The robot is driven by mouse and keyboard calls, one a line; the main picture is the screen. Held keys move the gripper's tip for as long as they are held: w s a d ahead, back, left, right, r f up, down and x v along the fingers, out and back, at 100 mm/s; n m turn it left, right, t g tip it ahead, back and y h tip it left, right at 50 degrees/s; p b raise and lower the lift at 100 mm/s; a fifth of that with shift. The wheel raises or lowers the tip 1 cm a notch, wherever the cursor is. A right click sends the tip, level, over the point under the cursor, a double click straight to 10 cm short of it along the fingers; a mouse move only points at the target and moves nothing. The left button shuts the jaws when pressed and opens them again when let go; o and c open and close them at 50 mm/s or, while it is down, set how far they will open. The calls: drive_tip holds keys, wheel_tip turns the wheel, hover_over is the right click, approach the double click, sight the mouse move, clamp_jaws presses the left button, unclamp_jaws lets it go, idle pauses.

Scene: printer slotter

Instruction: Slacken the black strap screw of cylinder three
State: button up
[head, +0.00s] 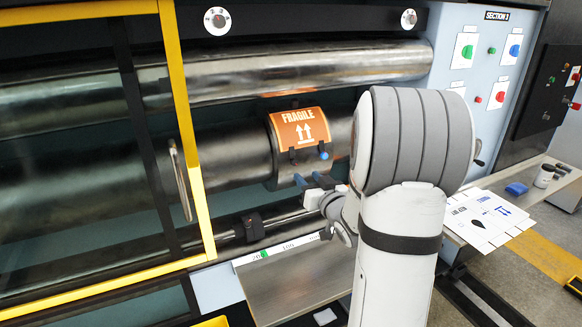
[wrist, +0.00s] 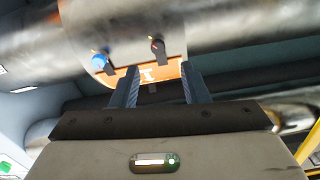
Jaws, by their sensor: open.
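A dark cylinder (head: 225,155) carries an orange FRAGILE plate (head: 303,128) held around it by a band. At the plate's lower edge are a black strap screw (head: 292,155) and a blue one (head: 323,155). In the wrist view the black screw (wrist: 158,47) is beyond my fingertips, roughly in line with the gap, and the blue screw (wrist: 99,61) is left of it. My gripper (head: 308,179) is open just below the plate; in the wrist view its fingers (wrist: 160,80) stand apart with nothing between them touching. The exact distance to the screw is unclear.
A yellow-framed guard (head: 180,110) stands open at left. A shiny roller (head: 300,70) runs above, and a thin rod with a black block (head: 250,227) below. A control panel (head: 480,80) is at right, above a shelf with printed sheets (head: 483,220).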

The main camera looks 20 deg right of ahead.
sight(296, 163)
drive_tip(key=w+p, duration=0.2)
drive_tip(key=w, duration=0.5)
drive_tip(key=shift+w, duration=0.3)
clamp_jaws()
drive_tip(key=shift+d, duration=0.25)
drive_tip(key=shift+a, duration=0.2)
drive_tip(key=shift+b, duration=0.45)
